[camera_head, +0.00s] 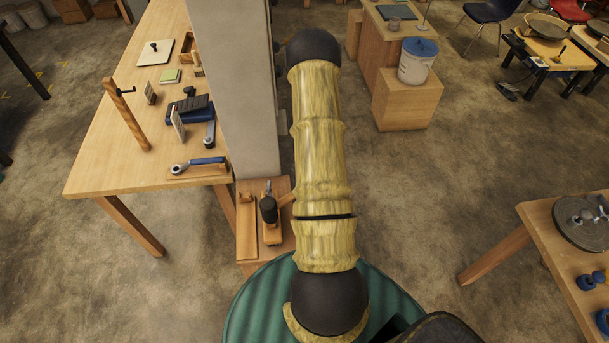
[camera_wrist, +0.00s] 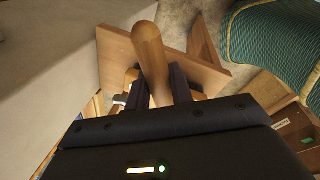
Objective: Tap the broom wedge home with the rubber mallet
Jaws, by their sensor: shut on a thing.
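The mallet head is hidden there by the gripper body. In the head view my gripper is hidden behind my arm. The mallet head is over a wooden piece (camera_head: 271,234) on a small wooden stand (camera_head: 283,185). I cannot make out the broom wedge for certain.
A grey pillar (camera_head: 232,90) rises close behind the stand. A long workbench (camera_head: 120,165) with a blue-handled tool (camera_head: 205,161) and other items stands left. Another table (camera_head: 535,222) is at right. The floor between (camera_head: 430,190) is clear. A bucket (camera_head: 416,65) sits on a wooden block behind.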

